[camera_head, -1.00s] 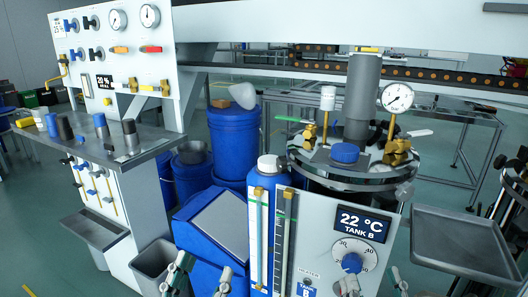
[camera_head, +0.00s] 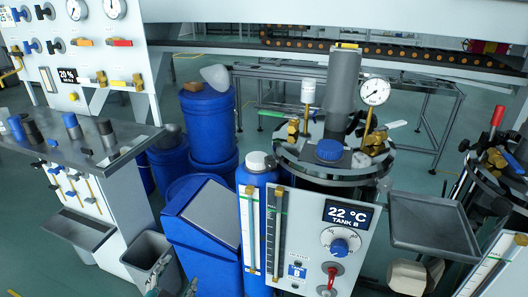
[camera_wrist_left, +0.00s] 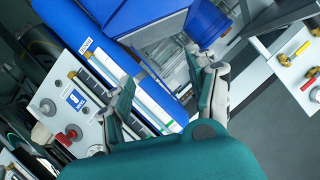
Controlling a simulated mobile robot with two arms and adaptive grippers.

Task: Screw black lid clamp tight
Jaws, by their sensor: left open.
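Tank B (camera_head: 333,262) stands in the middle of the head view with a round metal lid (camera_head: 292,152). The lid carries a blue knob (camera_head: 329,150), brass fittings (camera_head: 375,140) and a grey cylinder. Dark parts show behind the knob, but I cannot make out for certain which is the black lid clamp. My left gripper (camera_head: 173,284) shows only at the bottom edge, low and left of the tank, away from the lid. In the left wrist view my left gripper (camera_wrist_left: 168,85) is open, with nothing between its fingers. I cannot make out my right gripper.
A valve panel with a shelf (camera_head: 92,150) stands at the left. Blue drums (camera_head: 208,125) and a blue bin (camera_head: 205,235) are left of the tank. A grey tray (camera_head: 430,225) and another tank (camera_head: 510,185) are at the right. A pale blocky object (camera_head: 407,277) sits low.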

